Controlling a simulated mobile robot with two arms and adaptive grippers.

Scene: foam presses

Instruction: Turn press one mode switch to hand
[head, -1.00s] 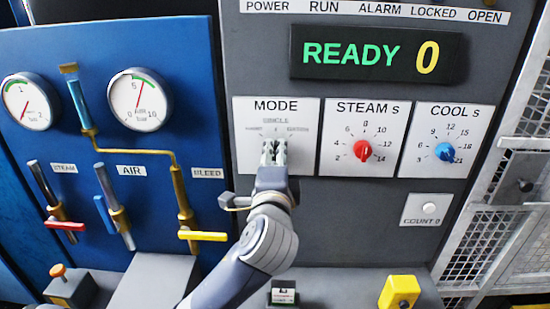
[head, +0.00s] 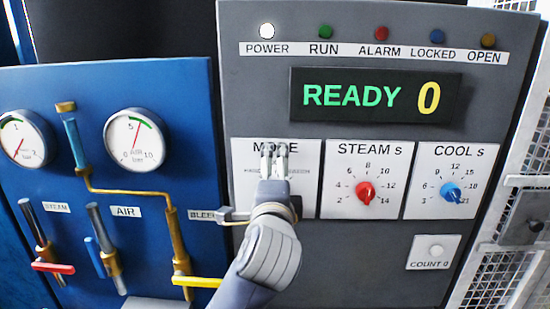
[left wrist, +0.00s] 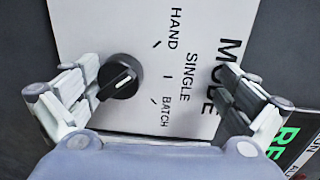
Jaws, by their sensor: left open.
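The mode plate (head: 243,155) of the press sits left of the steam and cool dials in the head view. My left gripper (head: 275,153) covers its middle and hides the switch there. In the left wrist view the mode switch (left wrist: 120,77) is a black round knob with a white pointer line. My right gripper is not in view.
The red steam knob (head: 366,192) and blue cool knob (head: 450,192) are to the right. The READY display (head: 376,95) is above. A blue panel (head: 180,90) with gauges, pipes and a yellow-handled bleed valve (head: 197,281) stands left. A count button (head: 435,250) is lower right.

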